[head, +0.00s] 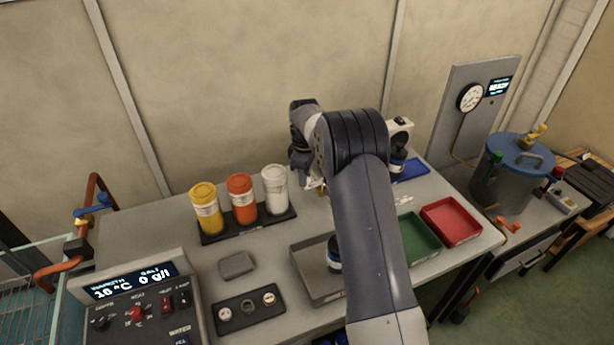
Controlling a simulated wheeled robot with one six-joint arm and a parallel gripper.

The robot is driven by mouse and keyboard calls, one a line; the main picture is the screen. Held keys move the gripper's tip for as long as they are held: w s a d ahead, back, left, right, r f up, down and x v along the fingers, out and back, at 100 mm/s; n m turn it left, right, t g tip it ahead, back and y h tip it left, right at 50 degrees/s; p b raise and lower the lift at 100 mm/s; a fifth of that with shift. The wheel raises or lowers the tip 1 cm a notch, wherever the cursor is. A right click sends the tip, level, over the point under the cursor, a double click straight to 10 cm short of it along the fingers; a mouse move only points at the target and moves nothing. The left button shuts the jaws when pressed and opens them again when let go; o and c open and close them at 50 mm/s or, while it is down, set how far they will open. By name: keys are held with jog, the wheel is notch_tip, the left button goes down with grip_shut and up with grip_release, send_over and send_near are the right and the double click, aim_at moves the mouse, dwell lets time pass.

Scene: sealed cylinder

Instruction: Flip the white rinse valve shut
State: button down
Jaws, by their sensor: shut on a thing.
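I cannot make out a white rinse valve in the head view. My gripper (317,184) points down over the middle of the grey worktable (255,236), to the right of the white-lidded jar. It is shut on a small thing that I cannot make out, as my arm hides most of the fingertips. The sealed cylinder (512,178), grey with a blue lid, stands at the right, well away from my gripper. It has a yellow handle (536,133), a green handle (494,160) and an orange handle (509,225) at its base.
Yellow (206,212), orange (242,202) and white (275,192) jars stand in a dark rack. A grey tray (305,272), a green tray (416,238) and a red tray (451,222) lie nearer. A control box (140,305) is front left, beside orange piping with a blue handle (92,205).

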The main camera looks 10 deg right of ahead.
jog(key=shift+w+m, duration=0.25)
jog(key=shift+m, duration=0.15)
jog(key=c, duration=1.2)
grip_release()
jog(key=shift+r, duration=0.15)
notch_tip(320, 180, up, 11)
jog(key=shift+f+b, duration=0.2)
jog(key=shift+b, duration=0.4)
